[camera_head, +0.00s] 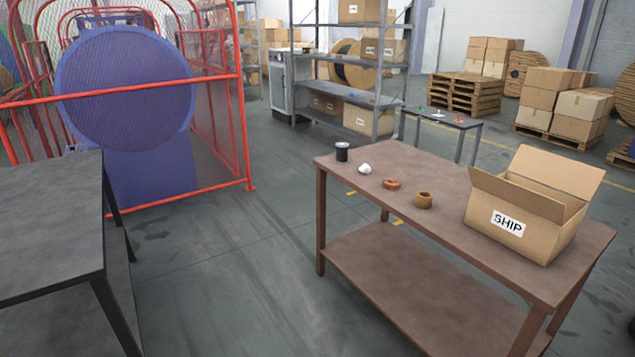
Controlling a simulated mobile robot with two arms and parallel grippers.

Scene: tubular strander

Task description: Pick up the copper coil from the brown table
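The brown table (470,215) stands at the centre right, with a lower shelf. A flat, reddish copper-coloured ring (391,183), which looks like the copper coil, lies on its top near the left half. To its right is a taller brown roll (424,200), like a tape roll. To its left are a small white object (365,169) and a dark spool (342,152) with a pale top, standing upright. The small things stand apart from each other in a row. Neither of my grippers is in view.
An open cardboard box (535,205) marked SHIP stands on the table's right side. A dark table (50,225) is at the left. A red-framed mesh cage (215,130) encloses a blue machine disc (125,90). Clear floor (215,270) lies between the tables.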

